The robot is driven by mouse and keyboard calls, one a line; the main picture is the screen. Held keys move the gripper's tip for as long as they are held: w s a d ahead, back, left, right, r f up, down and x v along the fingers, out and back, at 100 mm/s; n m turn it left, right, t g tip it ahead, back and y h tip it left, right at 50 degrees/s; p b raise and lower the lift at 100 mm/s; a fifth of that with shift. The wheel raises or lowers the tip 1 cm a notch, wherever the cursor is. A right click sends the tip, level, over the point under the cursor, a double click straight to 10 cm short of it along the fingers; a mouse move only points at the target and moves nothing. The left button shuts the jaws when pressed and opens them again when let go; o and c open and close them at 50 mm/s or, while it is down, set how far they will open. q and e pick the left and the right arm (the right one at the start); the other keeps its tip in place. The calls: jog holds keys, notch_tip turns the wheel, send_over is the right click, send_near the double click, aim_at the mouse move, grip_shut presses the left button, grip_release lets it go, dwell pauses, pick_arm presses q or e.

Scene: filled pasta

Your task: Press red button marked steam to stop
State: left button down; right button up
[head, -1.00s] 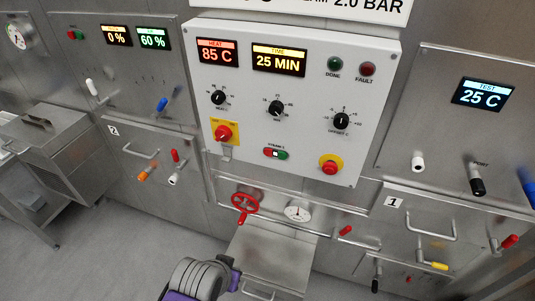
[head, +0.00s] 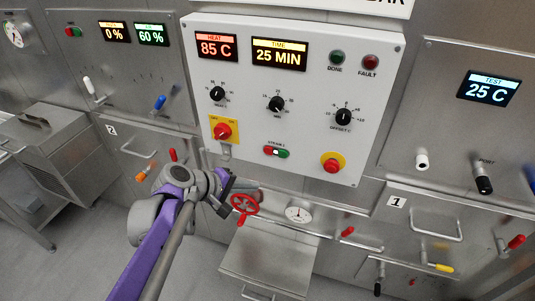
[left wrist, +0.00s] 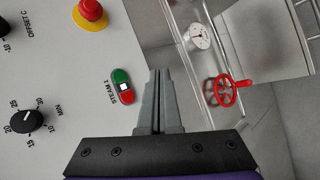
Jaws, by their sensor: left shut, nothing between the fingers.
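The STEAM 1 switch on the white control panel has a red button (head: 268,150) at its left end and a green button (head: 284,154) at its right end, with a small white piece between them. In the left wrist view the red button (left wrist: 127,97) and green button (left wrist: 120,75) lie just left of my fingers. My left gripper (left wrist: 158,72) is shut and empty, apart from the switch. In the head view my left gripper (head: 228,190) is below and left of the switch, near the red valve handwheel. My right gripper is not in view.
The red handwheel (head: 244,204) and a round gauge (head: 298,213) sit below the panel. A red mushroom button on yellow (head: 332,165) is at the panel's lower right. A red rotary switch on yellow (head: 222,131) is at its left.

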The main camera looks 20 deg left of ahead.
pick_arm(q)
jog(key=shift+w+a+r+n+t, duration=0.45)
jog(key=shift+w+a+n, duration=0.1)
jog(key=shift+w, duration=0.2)
jog(key=shift+w, duration=0.15)
send_near(268, 151)
jog(key=shift+w+d+f+b, duration=0.15)
jog(key=shift+w+d+f, duration=0.35)
jog(key=shift+f, duration=0.3)
jog(key=shift+w+d+f+b, duration=0.15)
jog(key=shift+w+d+f, duration=0.3)
jog(key=shift+d+f, duration=0.3)
jog(key=shift+w+d+f+b, duration=0.15)
jog(key=shift+w+d+f, duration=0.3)
jog(key=shift+f, duration=0.45)
jog(key=shift+w, duration=0.1)
jog(key=shift+w, duration=0.35)
